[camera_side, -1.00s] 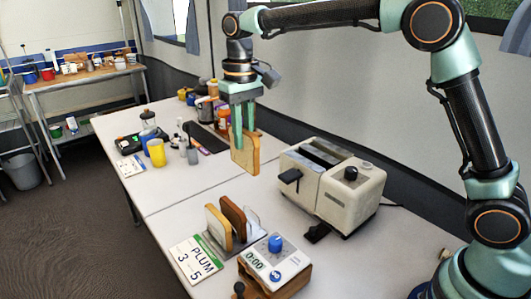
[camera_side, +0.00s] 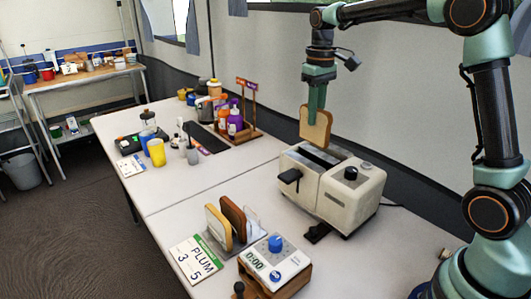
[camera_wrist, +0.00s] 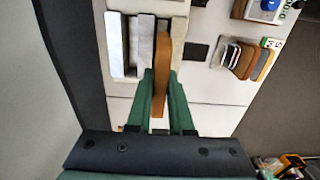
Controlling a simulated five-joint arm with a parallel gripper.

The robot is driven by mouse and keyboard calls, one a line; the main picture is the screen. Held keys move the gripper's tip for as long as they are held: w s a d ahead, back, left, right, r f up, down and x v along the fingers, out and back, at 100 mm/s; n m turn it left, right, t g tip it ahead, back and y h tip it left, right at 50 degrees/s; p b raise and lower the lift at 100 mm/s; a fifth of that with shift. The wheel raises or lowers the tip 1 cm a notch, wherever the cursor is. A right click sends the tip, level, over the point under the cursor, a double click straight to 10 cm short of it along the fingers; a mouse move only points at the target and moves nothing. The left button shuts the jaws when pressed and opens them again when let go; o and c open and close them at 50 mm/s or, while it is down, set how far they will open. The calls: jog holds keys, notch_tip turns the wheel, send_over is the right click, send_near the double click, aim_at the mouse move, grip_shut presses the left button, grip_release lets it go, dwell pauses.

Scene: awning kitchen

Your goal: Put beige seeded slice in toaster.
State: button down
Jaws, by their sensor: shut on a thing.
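My gripper (camera_side: 316,101) is shut on a slice of bread (camera_side: 318,128) with a pale beige face and brown crust. It holds the slice upright by its top, by the far end of the cream toaster (camera_side: 345,200). The slice's lower edge appears at or just behind the toaster's top rim; the exact gap is unclear. In the wrist view the slice (camera_wrist: 161,75) shows edge-on between my green fingers, partly overlapping the toaster (camera_wrist: 114,45). Seeds cannot be made out. The toaster has dark slots on top, a black side lever and a black knob.
A rack in front holds a yellowish slice (camera_side: 217,229), a dark brown slice (camera_side: 233,215) and a clear pane. Bottles, a yellow cup (camera_side: 156,152) and a wooden holder (camera_side: 246,115) are farther back. The wall is close behind.

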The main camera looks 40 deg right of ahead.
aim_at(313, 142)
jog(key=shift+f, duration=4.25)
jog(key=c, duration=0.5)
grip_release()
jog(key=shift+r, duration=3.55)
